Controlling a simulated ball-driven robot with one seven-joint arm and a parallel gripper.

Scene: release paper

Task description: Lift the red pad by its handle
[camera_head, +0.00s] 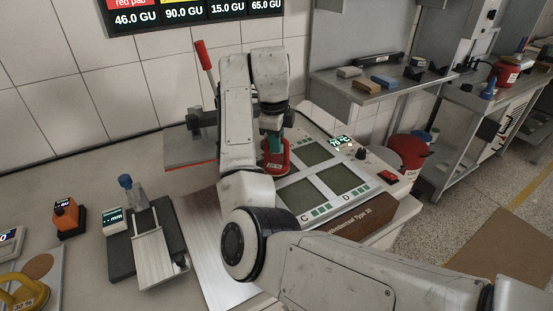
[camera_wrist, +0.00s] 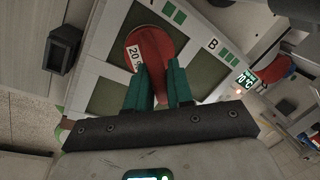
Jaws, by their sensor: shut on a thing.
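The red pad (camera_head: 279,169) is a round red disc with a white percent label. It is over the upper left plate of the heated plate unit (camera_head: 310,225). In the wrist view the red pad (camera_wrist: 133,38) shows over a dark square plate, its label reading 20. My gripper (camera_head: 274,143) has green fingers and is directly above the pad. I cannot tell whether the pad touches the plate.
A red-handled lever (camera_head: 204,56) stands behind left of my arm. A grey device with a sliding plate (camera_head: 154,247) and an orange box (camera_head: 68,218) are at left. A yellow-handled pad (camera_head: 24,290) is at lower left. A shelf (camera_head: 380,90) with small blocks is at right.

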